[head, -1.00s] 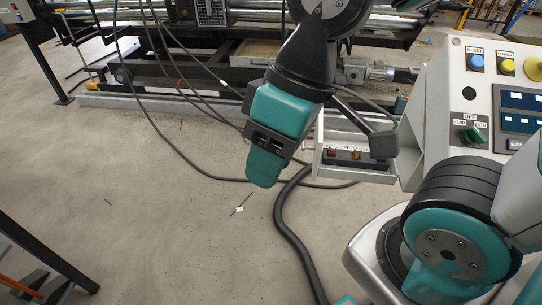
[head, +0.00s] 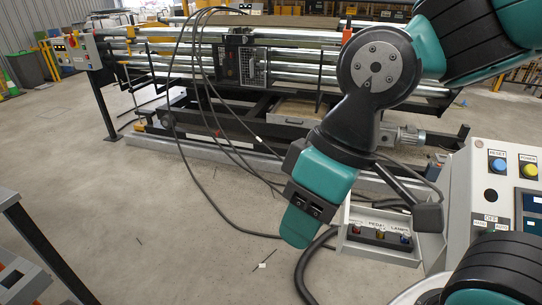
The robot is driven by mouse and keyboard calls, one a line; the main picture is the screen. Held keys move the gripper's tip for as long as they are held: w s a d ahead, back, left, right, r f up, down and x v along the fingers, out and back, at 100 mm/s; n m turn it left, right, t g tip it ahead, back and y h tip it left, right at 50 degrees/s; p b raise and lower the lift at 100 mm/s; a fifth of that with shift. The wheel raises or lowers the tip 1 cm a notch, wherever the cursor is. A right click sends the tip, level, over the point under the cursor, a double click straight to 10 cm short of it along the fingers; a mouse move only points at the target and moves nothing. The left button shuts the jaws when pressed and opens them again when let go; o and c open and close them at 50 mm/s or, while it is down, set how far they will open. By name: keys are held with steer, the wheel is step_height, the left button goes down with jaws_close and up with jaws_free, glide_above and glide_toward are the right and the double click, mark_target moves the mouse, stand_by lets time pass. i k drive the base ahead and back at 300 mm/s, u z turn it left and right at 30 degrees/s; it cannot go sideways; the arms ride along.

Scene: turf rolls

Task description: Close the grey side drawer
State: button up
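A grey-fronted drawer (head: 288,119) sits low in the frame of the long machine, in the middle of the head view. Its tan inside shows from above, so it looks pulled out; how far I cannot tell. A small handle shows on its front. My gripper (head: 298,230) hangs in the foreground, pointing down and left, with a teal end below a black band. It is apart from the drawer and nearer to me. Only one side of it shows, so the gap between its fingers is hidden. I see nothing held in it.
A grey box with labelled coloured fittings (head: 380,238) juts from the control console (head: 505,165) just right of my gripper. Black cables (head: 205,190) loop down to the floor. A dark-legged stand (head: 45,250) is at lower left. The concrete floor (head: 170,250) between is largely clear.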

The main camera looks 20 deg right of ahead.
mark_target(390, 250)
steer(key=z, duration=1.1)
steer(key=k, duration=0.65)
steer(key=u, duration=0.25)
steer(key=i, duration=0.5)
